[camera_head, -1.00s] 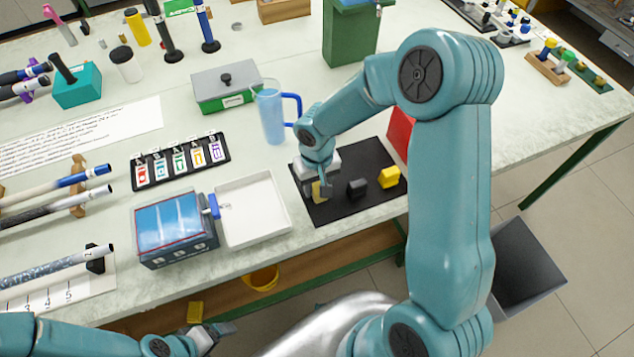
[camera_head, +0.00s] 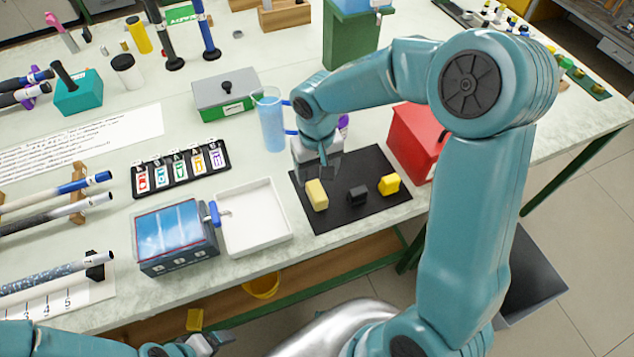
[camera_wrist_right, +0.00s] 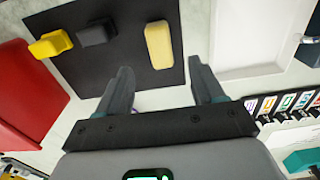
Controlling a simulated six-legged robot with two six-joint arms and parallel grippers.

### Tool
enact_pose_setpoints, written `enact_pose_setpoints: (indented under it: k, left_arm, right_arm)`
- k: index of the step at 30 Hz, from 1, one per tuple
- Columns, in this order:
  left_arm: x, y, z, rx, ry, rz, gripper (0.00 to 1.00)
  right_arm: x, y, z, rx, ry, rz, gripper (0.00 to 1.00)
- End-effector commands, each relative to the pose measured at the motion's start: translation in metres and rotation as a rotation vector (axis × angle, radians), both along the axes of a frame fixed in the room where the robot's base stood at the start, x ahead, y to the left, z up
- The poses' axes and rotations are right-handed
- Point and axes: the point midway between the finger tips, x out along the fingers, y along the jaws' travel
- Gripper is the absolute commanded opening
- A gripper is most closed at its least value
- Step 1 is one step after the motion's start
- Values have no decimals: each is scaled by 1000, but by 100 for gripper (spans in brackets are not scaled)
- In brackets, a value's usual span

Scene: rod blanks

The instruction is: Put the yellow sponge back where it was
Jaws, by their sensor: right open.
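The pale yellow sponge (camera_head: 316,194) lies on the left part of the black mat (camera_head: 342,216). In the right wrist view the pale sponge (camera_wrist_right: 158,44) lies just beyond the fingertips, apart from them. My right gripper (camera_head: 322,168) is open and empty beside the sponge's far end; its two spread fingers show in the wrist view (camera_wrist_right: 159,72). A black block (camera_head: 357,195) and a brighter yellow block (camera_head: 389,184) lie on the same mat to the right. My left gripper (camera_head: 212,342) is low at the bottom edge, and its jaws are unclear.
A white tray (camera_head: 256,240) stands left of the mat and a red bin (camera_head: 415,140) right of it. A blue pitcher (camera_head: 271,122) stands behind, left of my right gripper. The table's front edge is close to the mat.

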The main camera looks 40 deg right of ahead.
Motion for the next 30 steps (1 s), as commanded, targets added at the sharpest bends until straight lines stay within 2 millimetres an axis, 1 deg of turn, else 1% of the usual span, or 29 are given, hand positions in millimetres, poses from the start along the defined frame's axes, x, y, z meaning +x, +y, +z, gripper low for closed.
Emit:
enact_pose_setpoints:
  k: [1, 3, 7, 30]
  left_arm:
    - [0, 0, 0, 0, 0, 0, 86]
    - [0, 0, 0, 0, 0, 0, 86]
    - [0, 0, 0, 0, 0, 0, 86]
    - [0, 0, 0, 0, 0, 0, 86]
  right_arm:
    - [1, 0, 10, -1, -5, 1, 68]
    - [1, 0, 19, 0, -2, 0, 68]
    - [0, 0, 30, 0, -1, 0, 68]
    - [-1, 0, 31, 0, 1, 1, 68]
